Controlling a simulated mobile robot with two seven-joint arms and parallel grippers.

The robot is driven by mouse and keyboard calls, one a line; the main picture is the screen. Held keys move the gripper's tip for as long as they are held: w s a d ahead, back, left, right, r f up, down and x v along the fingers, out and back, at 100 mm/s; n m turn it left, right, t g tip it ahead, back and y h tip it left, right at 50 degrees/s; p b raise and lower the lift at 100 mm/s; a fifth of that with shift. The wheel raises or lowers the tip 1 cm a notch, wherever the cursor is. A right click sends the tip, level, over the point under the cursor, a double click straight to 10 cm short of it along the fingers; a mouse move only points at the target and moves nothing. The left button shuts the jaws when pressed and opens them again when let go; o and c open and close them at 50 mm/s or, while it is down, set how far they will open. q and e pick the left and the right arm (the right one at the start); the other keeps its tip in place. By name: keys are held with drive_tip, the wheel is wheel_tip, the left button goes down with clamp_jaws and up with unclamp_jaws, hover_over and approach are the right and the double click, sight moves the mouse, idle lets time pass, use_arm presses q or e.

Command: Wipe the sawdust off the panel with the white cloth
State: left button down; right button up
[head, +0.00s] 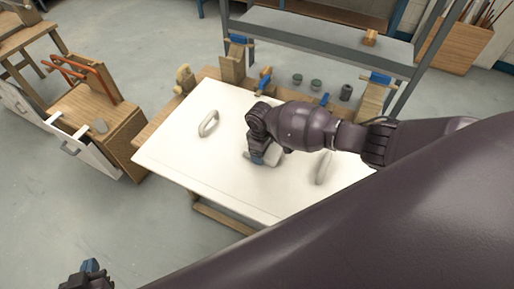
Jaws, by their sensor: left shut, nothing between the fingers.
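The white panel (185,158) lies flat on a wooden bench. My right gripper (262,157) is low over its middle, with blue fingertips down at a small crumpled pale cloth (274,159). The fingers look closed on the cloth; the wrist hides part of them. Two pale grey raised shapes are on the panel: a loop (208,123) left of the gripper and an elongated one (325,167) to its right. I cannot make out separate sawdust. My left gripper (90,268) is at the bottom left, shut and empty, away from the panel.
A wooden stand with red clamps (75,72) is at the left. Along the panel's back edge are blue clamps (264,82), wooden blocks (233,64) and small dark pots (346,91). A metal shelf (320,32) stands behind. My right arm covers the lower right.

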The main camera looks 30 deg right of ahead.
sight(275, 153)
drive_tip(key=shift+s+d+r, duration=0.1)
drive_tip(key=shift+s+d, duration=0.6)
drive_tip(key=shift+s, duration=0.2)
drive_tip(key=shift+s+d+r, duration=0.1)
drive_tip(key=shift+s+d, duration=0.6)
drive_tip(key=shift+s, duration=0.2)
drive_tip(key=shift+s+d+f, duration=0.15)
drive_tip(key=shift+s+d, duration=0.9)
drive_tip(key=shift+s, duration=0.3)
drive_tip(key=shift+r, duration=3)
drive_tip(key=shift+r, duration=1.5)
